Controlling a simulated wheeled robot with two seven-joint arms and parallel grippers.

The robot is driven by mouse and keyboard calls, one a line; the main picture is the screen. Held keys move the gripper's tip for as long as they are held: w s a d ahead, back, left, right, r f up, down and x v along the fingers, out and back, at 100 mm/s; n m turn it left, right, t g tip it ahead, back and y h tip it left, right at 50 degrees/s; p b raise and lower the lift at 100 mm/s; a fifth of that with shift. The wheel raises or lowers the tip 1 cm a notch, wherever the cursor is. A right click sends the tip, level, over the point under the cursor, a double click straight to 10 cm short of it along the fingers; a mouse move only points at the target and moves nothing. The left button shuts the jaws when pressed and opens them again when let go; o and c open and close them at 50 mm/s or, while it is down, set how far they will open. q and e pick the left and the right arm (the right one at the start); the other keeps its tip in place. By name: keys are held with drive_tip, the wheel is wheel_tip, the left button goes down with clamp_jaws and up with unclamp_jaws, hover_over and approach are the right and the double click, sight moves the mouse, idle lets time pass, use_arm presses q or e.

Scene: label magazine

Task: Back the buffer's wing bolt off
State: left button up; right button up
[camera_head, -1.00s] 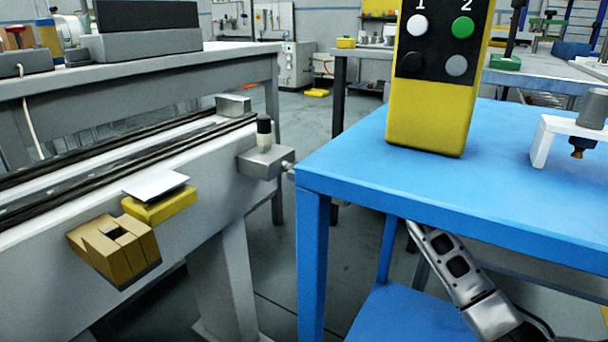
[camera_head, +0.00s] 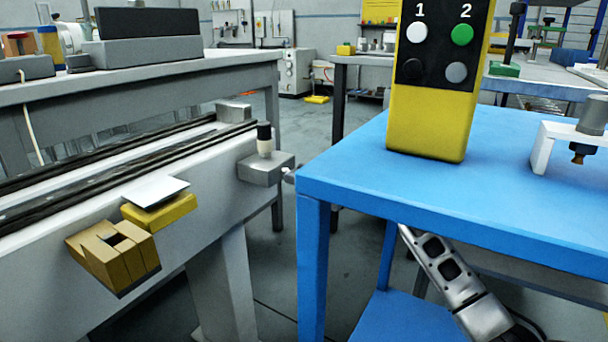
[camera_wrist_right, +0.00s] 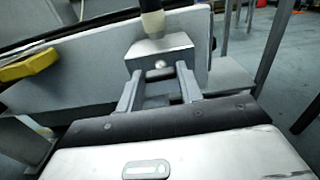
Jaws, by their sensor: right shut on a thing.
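The buffer, a grey block (camera_head: 266,167) with a black-topped white post (camera_head: 264,139), sits at the near end of the rail. A small light wing bolt (camera_head: 289,175) sticks out of its right side, partly hidden by the blue table's corner. In the right wrist view the block (camera_wrist_right: 160,45) is straight ahead, with the bolt (camera_wrist_right: 161,66) at its face. My right gripper (camera_wrist_right: 159,76) has its fingers on either side of the bolt, shut on it. In the head view my right arm shows below the blue tabletop; the fingertips are hidden there. My left gripper is not in view.
The blue table (camera_head: 400,180) stands close right of the buffer and carries a yellow button box (camera_head: 428,128) and a white bracket (camera_head: 552,147). A tan slotted block (camera_head: 112,258) and a yellow block (camera_head: 160,212) with a white plate jut from the rail's side.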

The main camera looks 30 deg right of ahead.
drive_tip(key=shift+n, duration=0.5)
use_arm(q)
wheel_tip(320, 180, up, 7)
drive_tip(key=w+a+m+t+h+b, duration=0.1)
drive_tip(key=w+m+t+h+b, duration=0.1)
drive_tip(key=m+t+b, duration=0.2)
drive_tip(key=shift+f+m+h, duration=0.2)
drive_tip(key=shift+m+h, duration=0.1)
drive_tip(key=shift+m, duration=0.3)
use_arm(e)
drive_tip(key=shift+s+a+f+n, duration=0.1)
drive_tip(key=shift+f+n, duration=0.1)
drive_tip(key=shift+n, duration=4.85)
drive_tip(key=shift+a+f+n, duration=0.1)
drive_tip(key=shift+f+n, duration=0.05)
drive_tip(key=shift+n, duration=4.9)
drive_tip(key=o, duration=1)
drive_tip(key=shift+d, duration=0.1)
